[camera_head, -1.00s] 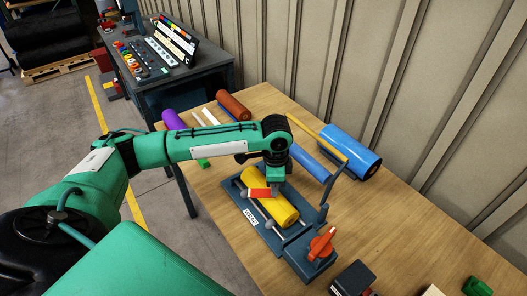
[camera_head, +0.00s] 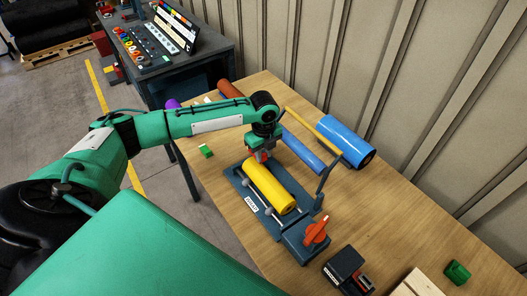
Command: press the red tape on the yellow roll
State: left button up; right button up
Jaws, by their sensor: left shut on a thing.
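The yellow roll (camera_head: 272,188) lies in a dark blue-grey stand (camera_head: 247,199) with a small label on its front. My left gripper (camera_head: 262,155) is at the upper end of the roll and points down. It is shut on the red tape (camera_head: 263,157), of which only a small bit shows between the fingers. I cannot tell whether the tape touches the roll. My right gripper is out of view.
An orange-red knob (camera_head: 316,229) is on the stand's near end. A thick blue roll (camera_head: 344,139), a thin blue roll (camera_head: 303,149) and a brown roll (camera_head: 234,96) lie behind. A black tape dispenser (camera_head: 347,268), wooden block (camera_head: 415,284) and green block (camera_head: 457,272) are in front.

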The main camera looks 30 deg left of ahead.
aim_at(263, 161)
pick_arm(q)
jog(key=shift+f+b, duration=0.6)
jog(key=shift+f, duration=1.4)
jog(key=shift+f+b, duration=0.3)
jog(key=shift+f, duration=0.7)
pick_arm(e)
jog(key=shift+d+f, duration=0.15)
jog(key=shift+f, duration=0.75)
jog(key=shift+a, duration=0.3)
pick_arm(q)
jog(key=shift+f, duration=0.55)
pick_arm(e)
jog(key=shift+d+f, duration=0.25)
pick_arm(q)
jog(key=shift+s+f, duration=0.2)
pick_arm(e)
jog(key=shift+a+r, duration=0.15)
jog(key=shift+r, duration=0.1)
pick_arm(q)
jog(key=shift+p, duration=0.35)
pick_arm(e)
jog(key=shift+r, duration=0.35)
